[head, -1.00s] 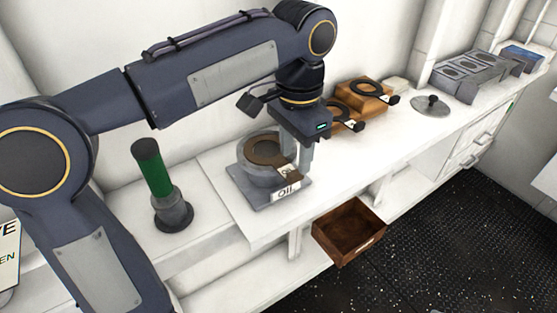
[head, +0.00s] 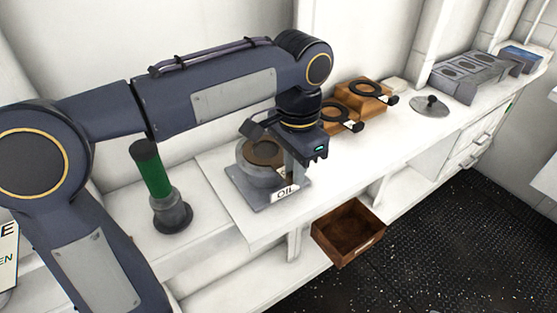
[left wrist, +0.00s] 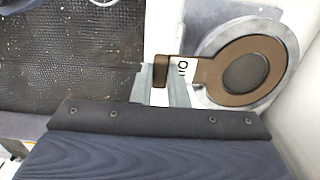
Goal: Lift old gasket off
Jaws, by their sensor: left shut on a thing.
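The old gasket (head: 248,158) is a brown ring with a tab. It lies on top of the round grey housing (head: 248,176), whose base plate carries an OIL label. In the left wrist view the gasket (left wrist: 212,80) appears flat on the housing rim (left wrist: 284,90), with its tab reaching left past a label. My left gripper (head: 291,172) is beside the housing, and its fingers hide most of the tab in the head view. In the left wrist view the left gripper (left wrist: 161,80) has its fingers around the tab end. My right gripper is out of view.
Dark rings (head: 366,88) lie on orange blocks behind right, with a knobbed lid (head: 430,107) further right. An open brown bin (head: 348,233) sits below the bench edge.

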